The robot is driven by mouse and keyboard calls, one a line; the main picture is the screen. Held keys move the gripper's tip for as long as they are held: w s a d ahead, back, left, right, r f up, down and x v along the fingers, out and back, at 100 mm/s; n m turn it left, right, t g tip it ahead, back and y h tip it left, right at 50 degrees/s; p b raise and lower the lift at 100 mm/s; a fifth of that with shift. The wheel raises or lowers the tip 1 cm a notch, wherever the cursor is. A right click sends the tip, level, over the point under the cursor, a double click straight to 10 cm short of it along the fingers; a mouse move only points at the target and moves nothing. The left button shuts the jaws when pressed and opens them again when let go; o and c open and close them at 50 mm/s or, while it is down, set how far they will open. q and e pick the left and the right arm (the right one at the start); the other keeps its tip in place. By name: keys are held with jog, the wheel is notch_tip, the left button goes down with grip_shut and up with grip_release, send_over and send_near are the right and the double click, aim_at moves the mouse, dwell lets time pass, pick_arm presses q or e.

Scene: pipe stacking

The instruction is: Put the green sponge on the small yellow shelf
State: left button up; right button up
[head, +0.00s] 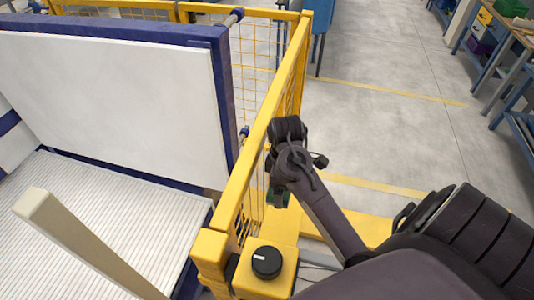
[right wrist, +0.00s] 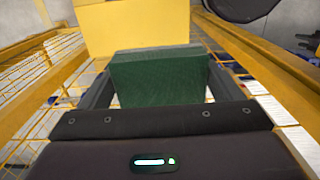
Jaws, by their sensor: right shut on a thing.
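The dark green sponge (right wrist: 160,78) is held between the two fingers of my right gripper (right wrist: 160,70) in the right wrist view. In the head view my right gripper (head: 279,196) hangs beside the yellow fence, and the sponge is mostly hidden there. A yellow flat-topped surface (head: 284,226), which looks like the small shelf, lies beneath the gripper. A yellow block (right wrist: 136,28) shows beyond the sponge in the right wrist view. The sponge seems above the surface; I cannot tell whether they touch. My left gripper is not in view.
A yellow mesh fence (head: 262,135) runs close along the left of my right arm. A yellow box (head: 265,279) with a black knob (head: 266,262) stands near the gripper. A white panel and ribbed conveyor (head: 130,215) lie left. Open floor (head: 375,130) is at the right.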

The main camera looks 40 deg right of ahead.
jog(key=f, duration=0.1)
jog(key=f+b, duration=0.1)
jog(key=s+f+b, duration=0.1)
jog(key=shift+d+f, duration=0.15)
jog(key=shift+d, duration=0.25)
jog(key=shift+s+d+f+p, duration=0.2)
jog(key=shift+s+f+p, duration=0.1)
jog(key=shift+f+p, duration=0.15)
notch_tip(320, 180, down, 4)
jog(key=p, duration=0.1)
send_over(283, 226)
notch_tip(283, 226, down, 4)
notch_tip(283, 226, down, 3)
jog(key=shift+a, duration=0.15)
jog(key=shift+f, duration=0.65)
notch_tip(283, 226, down, 2)
jog(key=shift+f+p, duration=0.15)
jog(key=shift+p, duration=0.3)
jog(key=shift+f, duration=0.45)
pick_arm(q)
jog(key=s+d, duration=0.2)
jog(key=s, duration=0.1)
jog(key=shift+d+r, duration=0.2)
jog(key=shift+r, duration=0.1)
pick_arm(e)
jog(key=o, duration=0.7)
